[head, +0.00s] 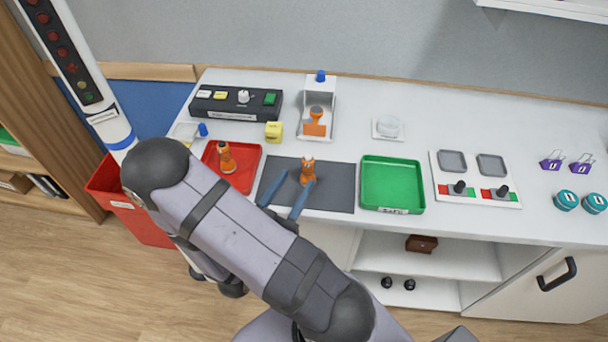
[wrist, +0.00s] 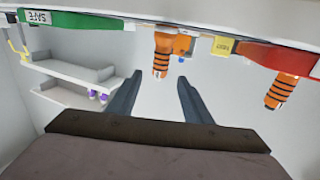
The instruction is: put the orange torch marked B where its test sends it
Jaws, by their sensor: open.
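One orange torch (head: 307,172) stands on the dark grey mat (head: 337,190); it also shows in the wrist view (wrist: 161,55), with dark bands. A second orange torch (head: 226,158) stands in the red tray (head: 244,180) and shows at right in the wrist view (wrist: 283,90). Another orange item (head: 315,122) is in a white stand with a blue knob. I cannot read a B on any of them. My gripper (head: 288,192) is open and empty at the mat's front, its fingers pointing towards the mat torch, apart from it.
A green tray (head: 392,184) labelled SAFE is right of the mat. A black button box (head: 236,104) and yellow cube (head: 273,132) stand behind. A red bin (head: 140,217) is left of the counter. A switch panel (head: 475,196), purple items (head: 551,160) and teal tins (head: 566,200) are at right.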

